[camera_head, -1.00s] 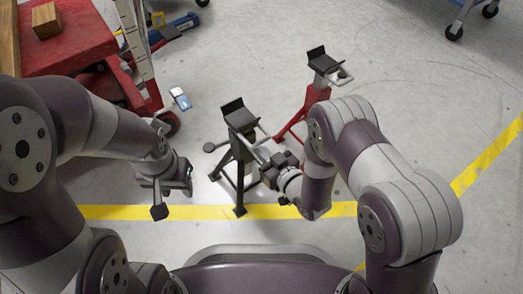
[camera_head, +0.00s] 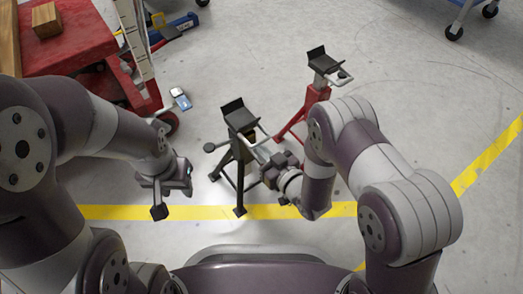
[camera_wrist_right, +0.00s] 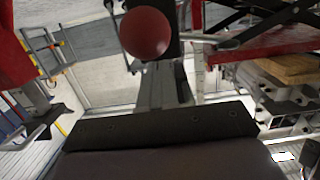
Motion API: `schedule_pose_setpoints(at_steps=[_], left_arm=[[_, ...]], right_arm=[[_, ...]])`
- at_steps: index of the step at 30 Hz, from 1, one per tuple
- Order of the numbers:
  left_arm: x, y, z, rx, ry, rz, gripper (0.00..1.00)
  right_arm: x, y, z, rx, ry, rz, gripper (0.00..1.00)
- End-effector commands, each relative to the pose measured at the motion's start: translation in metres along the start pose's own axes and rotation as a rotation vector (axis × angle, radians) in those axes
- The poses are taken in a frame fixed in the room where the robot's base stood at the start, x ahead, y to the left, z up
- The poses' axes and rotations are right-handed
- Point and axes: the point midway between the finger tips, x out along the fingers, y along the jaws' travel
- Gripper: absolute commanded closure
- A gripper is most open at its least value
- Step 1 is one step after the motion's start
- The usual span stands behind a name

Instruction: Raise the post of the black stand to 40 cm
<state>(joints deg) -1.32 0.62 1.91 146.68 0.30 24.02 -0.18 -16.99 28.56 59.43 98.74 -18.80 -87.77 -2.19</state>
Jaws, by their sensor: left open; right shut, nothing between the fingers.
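The black stand (camera_head: 241,156) stands upright on the floor in the middle of the head view. In the right wrist view a red ball (camera_wrist_right: 146,33) shows close in front of a grey upright bar (camera_wrist_right: 165,85). My left gripper (camera_head: 173,201) is open and empty, left of the stand and apart from it.
A red stand (camera_head: 303,112) of like shape stands just behind and right. A red cart (camera_head: 75,50) with a wooden block (camera_head: 46,20) is at the back left. A small blue-white item (camera_head: 181,98) lies near its wheel. Yellow tape (camera_head: 115,212) crosses the floor.

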Motion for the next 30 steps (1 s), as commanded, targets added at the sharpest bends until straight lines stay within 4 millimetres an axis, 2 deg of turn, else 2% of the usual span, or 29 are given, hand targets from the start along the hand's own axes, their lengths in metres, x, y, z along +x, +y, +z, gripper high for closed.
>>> schedule_pose_setpoints(at_steps=[5,30], left_arm=[[-0.006,0.000,-0.001,0.000,0.000,0.000,0.57],[-0.064,0.000,-0.008,0.000,0.000,0.000,0.57]], right_arm=[[-0.001,0.000,-0.006,0.000,0.000,0.000,1.00],[-0.009,0.000,-0.067,-0.001,0.005,0.000,1.00]])
